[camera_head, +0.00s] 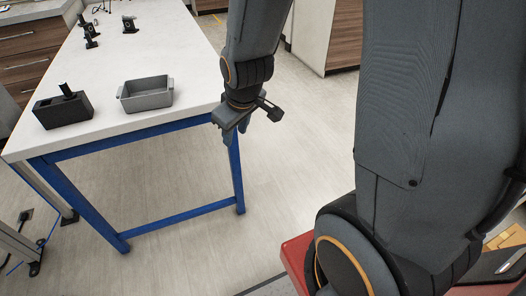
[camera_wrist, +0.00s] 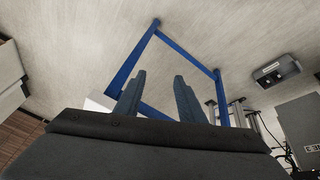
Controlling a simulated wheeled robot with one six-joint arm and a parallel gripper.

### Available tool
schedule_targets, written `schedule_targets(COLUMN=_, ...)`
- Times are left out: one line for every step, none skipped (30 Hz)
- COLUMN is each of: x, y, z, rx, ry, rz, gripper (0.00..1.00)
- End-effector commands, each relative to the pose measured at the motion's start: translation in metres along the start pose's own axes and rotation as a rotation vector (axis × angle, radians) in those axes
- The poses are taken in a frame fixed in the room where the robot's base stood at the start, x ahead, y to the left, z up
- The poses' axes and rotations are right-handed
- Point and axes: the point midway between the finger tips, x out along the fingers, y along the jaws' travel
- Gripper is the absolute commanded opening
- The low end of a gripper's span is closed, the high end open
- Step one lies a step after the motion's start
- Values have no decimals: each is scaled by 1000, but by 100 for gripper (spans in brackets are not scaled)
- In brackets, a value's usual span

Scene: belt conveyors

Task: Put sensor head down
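My gripper (camera_head: 229,136) hangs pointing down just off the right edge of the white table (camera_head: 190,75). In the wrist view its two fingers (camera_wrist: 159,77) stand apart with nothing between them. A black block (camera_head: 63,112) stands at the table's near left corner. A short dark cylindrical piece (camera_head: 66,90) sticks up from its top, tilted. I cannot tell whether this piece is the sensor head. An open grey tray (camera_head: 145,94) stands right of the block, between it and my gripper, and looks empty.
Small black devices (camera_head: 88,36) and another small black device (camera_head: 130,24) stand farther back on the table. The table has a blue frame (camera_head: 160,221), close below my gripper. Wooden drawers (camera_head: 25,45) are at the left. The floor right of the table is clear.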

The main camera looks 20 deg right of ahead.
Motion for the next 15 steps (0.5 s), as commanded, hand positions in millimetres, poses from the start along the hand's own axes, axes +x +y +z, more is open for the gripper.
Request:
schedule_targets(x=-14, y=-1, z=19, rx=85, ry=-63, rz=-15, gripper=36)
schedule_targets(x=-21, y=-3, z=32, rx=139, ry=-106, rz=-25, gripper=36)
schedule_targets(x=-30, y=-6, z=46, rx=204, ry=-158, rz=-36, gripper=36)
schedule_targets(x=-37, y=-9, z=57, rx=249, ry=-195, rz=-43, gripper=36)
schedule_targets(x=-43, y=-11, z=66, rx=289, ry=-227, rz=-48, gripper=36)
schedule_targets(x=-50, y=-14, z=76, rx=334, ry=-266, rz=-53, gripper=36)
schedule_targets(x=-55, y=-16, z=83, rx=363, ry=-290, rz=-55, gripper=36)
schedule_targets(x=-59, y=-18, z=88, rx=388, ry=-311, rz=-57, gripper=36)
schedule_targets(x=-63, y=-20, z=95, rx=413, ry=-334, rz=-59, gripper=36)
schedule_targets(x=-66, y=-20, z=98, rx=429, ry=-348, rz=-60, gripper=36)
schedule_targets(x=-68, y=-21, z=101, rx=439, ry=-357, rz=-61, gripper=36)
schedule_targets(x=-69, y=-22, z=103, rx=449, ry=-366, rz=-61, gripper=36)
schedule_targets(x=-70, y=-22, z=104, rx=453, ry=-370, rz=-61, gripper=36)
schedule_targets(x=-70, y=-23, z=105, rx=455, ry=-372, rz=-62, gripper=36)
schedule_targets(x=-70, y=-23, z=105, rx=456, ry=-373, rz=-62, gripper=36)
